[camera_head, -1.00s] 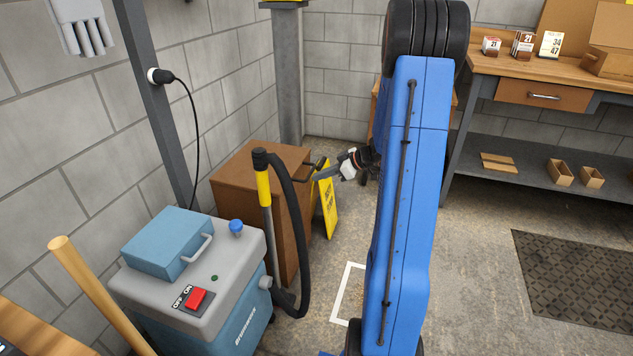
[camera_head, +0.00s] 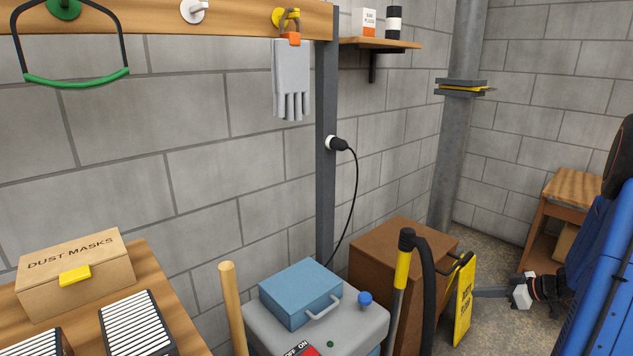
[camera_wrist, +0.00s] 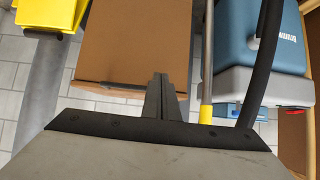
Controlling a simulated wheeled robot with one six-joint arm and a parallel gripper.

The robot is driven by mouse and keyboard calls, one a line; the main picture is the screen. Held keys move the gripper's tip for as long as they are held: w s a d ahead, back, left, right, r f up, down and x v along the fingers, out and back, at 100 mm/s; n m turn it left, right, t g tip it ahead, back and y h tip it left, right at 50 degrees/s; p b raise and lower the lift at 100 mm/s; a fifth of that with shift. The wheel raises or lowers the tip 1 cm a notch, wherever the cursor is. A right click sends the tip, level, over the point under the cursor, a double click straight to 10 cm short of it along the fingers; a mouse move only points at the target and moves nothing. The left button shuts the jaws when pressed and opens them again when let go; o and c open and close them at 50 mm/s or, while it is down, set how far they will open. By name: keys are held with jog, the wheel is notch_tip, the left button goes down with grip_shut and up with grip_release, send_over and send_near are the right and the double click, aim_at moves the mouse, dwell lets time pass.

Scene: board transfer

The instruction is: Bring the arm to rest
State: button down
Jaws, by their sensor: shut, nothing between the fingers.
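My gripper (camera_head: 480,292) is at the lower right in the head view, pointing left, just right of the yellow floor sign (camera_head: 463,303). Its fingers are together with nothing between them, as the wrist view (camera_wrist: 160,92) also shows. My blue arm (camera_head: 603,285) rises along the right edge and is partly cut off by the frame. In the wrist view the fingers lie over the front of the brown cabinet (camera_wrist: 135,42); I cannot tell whether they touch it.
The brown cabinet (camera_head: 392,262) stands behind the blue-grey machine (camera_head: 318,322) and its upright black hose (camera_head: 428,290). A grey pillar (camera_head: 458,150) stands behind. A small wooden table (camera_head: 572,188) is by the far wall. Bare floor (camera_head: 497,235) shows between them.

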jog(key=s+a+r+m+g, duration=0.1)
jog(key=s+a+r+g, duration=0.35)
jog(key=a, duration=0.65)
jog(key=s+a+r+m+g, duration=0.1)
jog(key=s+a+r, duration=0.4)
jog(key=a+r, duration=0.5)
jog(key=s+a+r+m+t+h, duration=0.1)
jog(key=s+a+r+m+h, duration=0.1)
jog(key=s, duration=0.7)
jog(key=s+a+r+m+h, duration=0.2)
jog(key=s+a, duration=0.4)
jog(key=s, duration=0.4)
jog(key=shift+s+a+m+t+h, duration=0.3)
jog(key=shift+m+h, duration=0.4)
jog(key=shift+h, duration=0.6)
jog(key=shift+d+r, duration=0.1)
